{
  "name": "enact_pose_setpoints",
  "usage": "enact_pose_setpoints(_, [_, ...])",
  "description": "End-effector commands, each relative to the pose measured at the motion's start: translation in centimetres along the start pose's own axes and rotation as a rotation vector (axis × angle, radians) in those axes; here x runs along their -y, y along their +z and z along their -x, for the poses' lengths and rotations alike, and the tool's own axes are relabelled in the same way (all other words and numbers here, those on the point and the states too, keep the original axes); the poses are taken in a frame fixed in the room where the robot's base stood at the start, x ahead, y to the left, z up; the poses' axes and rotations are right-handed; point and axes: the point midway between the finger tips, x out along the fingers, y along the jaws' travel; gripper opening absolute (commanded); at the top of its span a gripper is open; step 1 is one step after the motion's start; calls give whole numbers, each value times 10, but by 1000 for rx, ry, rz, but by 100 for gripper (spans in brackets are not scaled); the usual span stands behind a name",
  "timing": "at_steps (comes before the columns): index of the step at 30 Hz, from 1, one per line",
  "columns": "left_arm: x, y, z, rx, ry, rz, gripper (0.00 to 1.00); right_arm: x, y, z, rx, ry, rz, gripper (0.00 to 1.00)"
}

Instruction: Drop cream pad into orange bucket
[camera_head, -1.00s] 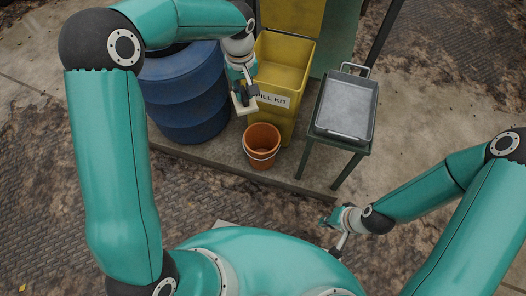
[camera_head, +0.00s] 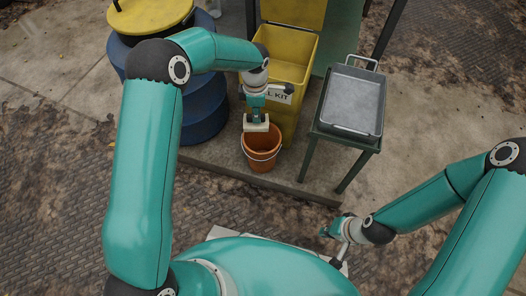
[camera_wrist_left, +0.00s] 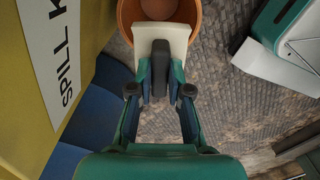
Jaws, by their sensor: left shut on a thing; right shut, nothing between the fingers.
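The cream pad (camera_head: 256,127) is held by my left gripper (camera_head: 256,117), which is shut on it. In the head view the pad is in front of the upper part of the orange bucket (camera_head: 262,160). In the left wrist view the pad (camera_wrist_left: 180,36) covers part of the bucket's opening (camera_wrist_left: 147,10), and the bucket's rim shows beyond it. The height of the pad above the rim is hard to tell. The bucket stands upright on the low platform, its handle hanging at the front. My right gripper (camera_head: 332,231) is shut and empty, low at the right, far from the bucket.
The yellow spill kit bin (camera_head: 285,65) stands open behind the bucket. A blue barrel (camera_head: 205,105) with a yellow lid is to the left. A green stand holds a grey tray (camera_head: 352,102) at the right. Ground in front of the platform is clear.

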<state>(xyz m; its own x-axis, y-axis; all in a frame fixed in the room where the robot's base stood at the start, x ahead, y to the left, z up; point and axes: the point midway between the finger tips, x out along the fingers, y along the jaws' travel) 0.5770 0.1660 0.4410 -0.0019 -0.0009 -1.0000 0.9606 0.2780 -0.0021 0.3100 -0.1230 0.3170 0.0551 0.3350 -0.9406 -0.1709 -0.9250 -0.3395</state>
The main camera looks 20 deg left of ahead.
Motion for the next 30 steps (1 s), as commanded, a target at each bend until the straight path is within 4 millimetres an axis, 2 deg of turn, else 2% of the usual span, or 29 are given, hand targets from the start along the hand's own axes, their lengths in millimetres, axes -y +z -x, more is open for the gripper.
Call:
enact_pose_setpoints(3, [0, 0, -18, -1, -1, 0, 0, -4, 0, -11, 0, 0, 0, 0])
enact_pose_setpoints(9, [0, -1, -36, -1, -1, 0, 0, -7, 0, -20, 0, 0, 0, 0])
enact_pose_setpoints(20, [0, -1, -40, 0, 0, 0, 0, -8, 0, -21, 0, 0, 0, 0])
enact_pose_setpoints(21, [0, -1, -40, 0, 0, 0, 21, -8, 0, -21, 0, 0, 0, 0])
enact_pose_setpoints(25, [0, -1, -40, 0, 0, 0, 42, -8, 0, -21, 0, 0, 0, 0])
enact_pose_setpoints(26, [0, -1, -40, 0, 0, 0, 47, -8, 0, -21, 0, 0, 0, 0])
enact_pose_setpoints(30, [0, -1, -40, 0, 0, 0, 47, -8, 0, -21, 0, 0, 0, 0])
